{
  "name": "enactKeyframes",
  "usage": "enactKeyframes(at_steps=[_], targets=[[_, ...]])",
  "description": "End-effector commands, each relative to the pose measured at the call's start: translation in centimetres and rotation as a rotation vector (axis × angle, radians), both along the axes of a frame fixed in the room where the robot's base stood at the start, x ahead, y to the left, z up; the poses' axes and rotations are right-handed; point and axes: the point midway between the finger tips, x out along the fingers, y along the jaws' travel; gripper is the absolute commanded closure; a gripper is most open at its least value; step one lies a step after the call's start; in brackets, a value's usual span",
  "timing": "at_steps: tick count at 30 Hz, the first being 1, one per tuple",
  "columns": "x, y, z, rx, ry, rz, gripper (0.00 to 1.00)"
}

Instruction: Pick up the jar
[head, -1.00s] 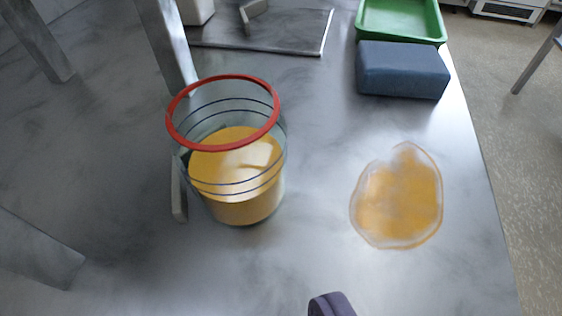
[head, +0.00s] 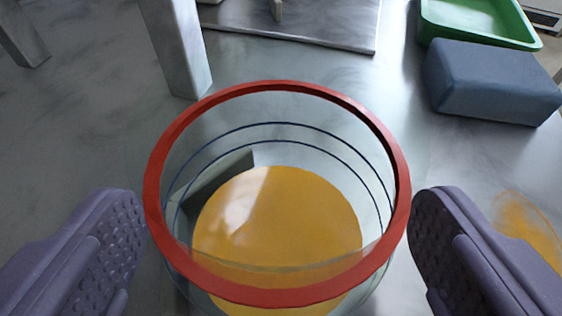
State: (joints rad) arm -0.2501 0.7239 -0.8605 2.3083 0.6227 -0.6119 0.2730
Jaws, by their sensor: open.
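The jar (head: 280,217) is a clear open vessel with a red rim, dark rings around its wall and orange-yellow contents. It stands upright on the grey metal table, in the middle of the head view. My gripper (head: 280,250) is open, with one purple padded finger on each side of the jar. The left finger is close to the rim's left edge, and the right finger is close to its right edge. I cannot tell whether either finger touches the jar. The jar's bottom is cut off by the picture's lower edge.
A blue-grey block (head: 492,82) lies at the upper right, in front of a green tray (head: 480,40). An orange spill (head: 528,225) marks the table behind the right finger. A grey metal post (head: 176,50) stands just behind the jar, beside a flat metal plate (head: 320,25).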

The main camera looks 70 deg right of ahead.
Motion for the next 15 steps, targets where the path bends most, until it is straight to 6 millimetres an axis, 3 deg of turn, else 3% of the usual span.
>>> enactKeyframes(at_steps=[5, 6, 15], targets=[[0.05, -0.04, 0.10, 0.000, -0.001, 0.001, 0.03], [0.05, -0.04, 0.10, 0.000, -0.001, 0.001, 0.07], [0.05, 0.00, 0.10, 0.000, -0.001, 0.001, 0.75]])
